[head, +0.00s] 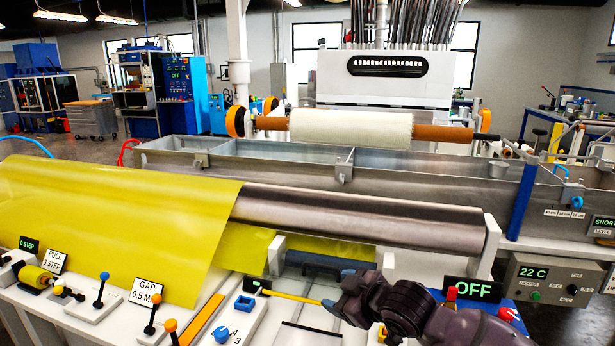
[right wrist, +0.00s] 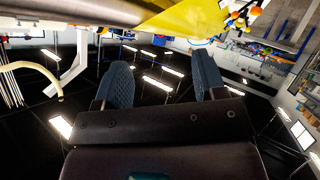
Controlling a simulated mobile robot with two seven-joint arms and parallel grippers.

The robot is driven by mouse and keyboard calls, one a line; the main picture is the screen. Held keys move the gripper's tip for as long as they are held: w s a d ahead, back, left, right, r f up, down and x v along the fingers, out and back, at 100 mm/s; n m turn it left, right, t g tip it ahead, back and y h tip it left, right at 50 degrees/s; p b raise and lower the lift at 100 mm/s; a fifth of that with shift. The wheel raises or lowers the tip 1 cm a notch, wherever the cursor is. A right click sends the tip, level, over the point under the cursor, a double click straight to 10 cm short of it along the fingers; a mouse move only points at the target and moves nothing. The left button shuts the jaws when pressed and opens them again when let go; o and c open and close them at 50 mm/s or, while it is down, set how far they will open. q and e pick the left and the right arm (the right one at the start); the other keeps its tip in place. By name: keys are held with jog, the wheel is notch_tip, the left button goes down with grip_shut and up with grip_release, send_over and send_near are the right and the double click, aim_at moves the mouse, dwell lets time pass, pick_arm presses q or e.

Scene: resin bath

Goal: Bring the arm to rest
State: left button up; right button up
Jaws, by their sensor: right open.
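My right arm comes in from the lower right in the head view. Its dark gripper (head: 345,292) is over the front bench, left of the OFF display. In the right wrist view the two blue-grey fingers of the right gripper (right wrist: 163,78) stand wide apart with nothing between them. The wrist camera looks up past them towards ceiling lights. A yellow stick with a dark end (head: 295,296) shows just left of the gripper in the head view; whether they touch cannot be told. My left gripper is not in view.
A steel roller (head: 360,218) and a yellow sheet (head: 110,220) lie behind the gripper. Levers (head: 101,290) stand along the front bench at left. A red-capped knob (head: 451,295) and the OFF display (head: 472,291) are close to my arm. A long metal bath (head: 420,185) lies behind.

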jog(key=s+d+f+m+h, duration=0.2)
jog(key=s+d+f+m, duration=0.2)
jog(key=s, duration=0.7)
jog(key=s+d+f+m+h, duration=0.3)
jog(key=s+d+f, duration=0.6)
jog(key=f, duration=0.3)
jog(key=s+d+f+m+h, duration=0.2)
jog(key=s+d+f+m, duration=0.2)
jog(key=s+d+f, duration=0.3)
jog(key=s+f, duration=0.1)
jog(key=s, duration=0.4)
jog(key=shift+s+d+f+m+t+h, duration=0.25)
jog(key=shift+s+f+m+t+h, duration=0.05)
jog(key=shift+f+m+t+h, duration=0.1)
jog(key=shift+w+r, duration=0.1)
dwell(0.6)
